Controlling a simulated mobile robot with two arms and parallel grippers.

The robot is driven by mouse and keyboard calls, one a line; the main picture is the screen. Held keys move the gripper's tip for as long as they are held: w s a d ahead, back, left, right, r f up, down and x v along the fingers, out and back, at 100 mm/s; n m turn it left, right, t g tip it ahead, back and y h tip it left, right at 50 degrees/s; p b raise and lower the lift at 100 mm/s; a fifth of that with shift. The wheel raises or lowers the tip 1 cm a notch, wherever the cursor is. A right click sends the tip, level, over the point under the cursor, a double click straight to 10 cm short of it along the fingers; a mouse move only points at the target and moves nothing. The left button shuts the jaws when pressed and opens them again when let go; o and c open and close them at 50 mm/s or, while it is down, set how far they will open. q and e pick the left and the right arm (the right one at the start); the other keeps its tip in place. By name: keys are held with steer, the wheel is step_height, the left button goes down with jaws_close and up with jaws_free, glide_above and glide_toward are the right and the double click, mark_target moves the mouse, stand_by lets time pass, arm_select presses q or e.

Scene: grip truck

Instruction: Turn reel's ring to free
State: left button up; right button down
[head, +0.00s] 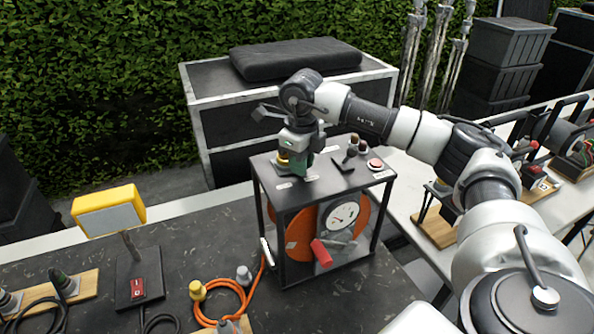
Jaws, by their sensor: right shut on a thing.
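The reel (291,232) is an orange cable drum inside a dark open-framed box on the dark tabletop. A round white gauge (341,216) and a red handle (321,252) show on its front. My right gripper (298,168) points down at the left part of the box's top and is shut on a small part there, which looks like the reel's ring (282,163). A yellow edge of it shows, and the gripper hides most of it. Its setting cannot be read. My left gripper is not in view.
Beside my right gripper the box top carries a small lever (350,153), dark knobs and a red button (375,164). An orange cable (243,307) with a yellow plug lies left of the box. A yellow lamp (109,212) stands further left.

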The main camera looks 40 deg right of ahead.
steer(key=shift+w+d+r+n+b, duration=0.1)
steer(key=shift+d+n+b, duration=0.3)
steer(key=shift+n, duration=0.5)
steer(key=c, duration=1.1)
jaws_free()
steer(key=shift+o, duration=0.2)
steer(key=shift+r, duration=0.2)
step_height(320, 180, up, 10)
steer(key=b, duration=0.1)
steer(key=shift+r, duration=0.2)
